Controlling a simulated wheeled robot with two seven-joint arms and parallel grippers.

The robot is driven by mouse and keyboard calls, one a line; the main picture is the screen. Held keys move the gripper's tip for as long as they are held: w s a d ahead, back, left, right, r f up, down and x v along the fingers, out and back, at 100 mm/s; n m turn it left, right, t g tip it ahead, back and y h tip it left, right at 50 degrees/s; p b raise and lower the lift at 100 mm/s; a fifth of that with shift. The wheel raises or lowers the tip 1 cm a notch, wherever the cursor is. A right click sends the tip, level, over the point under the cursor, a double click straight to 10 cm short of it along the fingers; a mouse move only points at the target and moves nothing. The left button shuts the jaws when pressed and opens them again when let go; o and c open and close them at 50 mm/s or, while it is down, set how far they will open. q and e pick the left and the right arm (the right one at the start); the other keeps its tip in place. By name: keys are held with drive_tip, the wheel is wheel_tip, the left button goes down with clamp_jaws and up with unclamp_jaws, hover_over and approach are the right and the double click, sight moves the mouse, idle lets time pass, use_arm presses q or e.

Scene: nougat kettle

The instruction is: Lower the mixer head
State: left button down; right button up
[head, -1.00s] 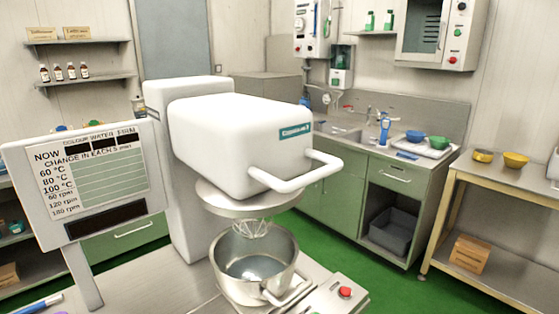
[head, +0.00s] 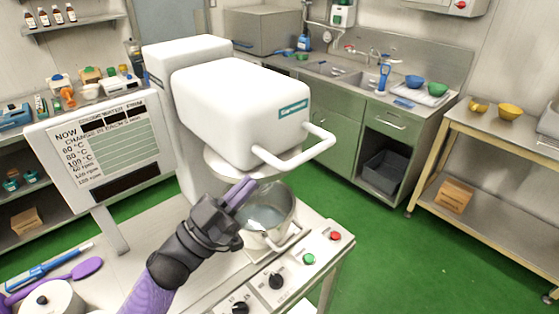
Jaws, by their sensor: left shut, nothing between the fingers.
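The white mixer head (head: 235,112) sits on its column (head: 187,60) above the metal bowl (head: 268,216). A white bar handle (head: 305,153) sticks out from its front. A round metal plate under the head is partly visible; the whisk is hidden now. My left gripper (head: 240,193) is shut and empty, in front of the bowl's left rim and below the head, apart from the handle in the picture. Whether it touches the bowl I cannot tell. My right gripper is out of view.
A sign board (head: 105,148) stands left of the mixer. The worktop carries a green button (head: 308,258), a red button (head: 335,236) and dark knobs. A purple spoon (head: 86,268) and a white container (head: 48,300) lie at lower left. Green floor is free at right.

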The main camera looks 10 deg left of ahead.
use_arm(q)
drive_tip(key=w+d, duration=0.4)
drive_tip(key=w, duration=0.2)
drive_tip(key=shift+w+d+p, duration=0.2)
drive_tip(key=shift+d+p, duration=0.2)
wheel_tip(320, 180, down, 18)
drive_tip(key=b, duration=1.5)
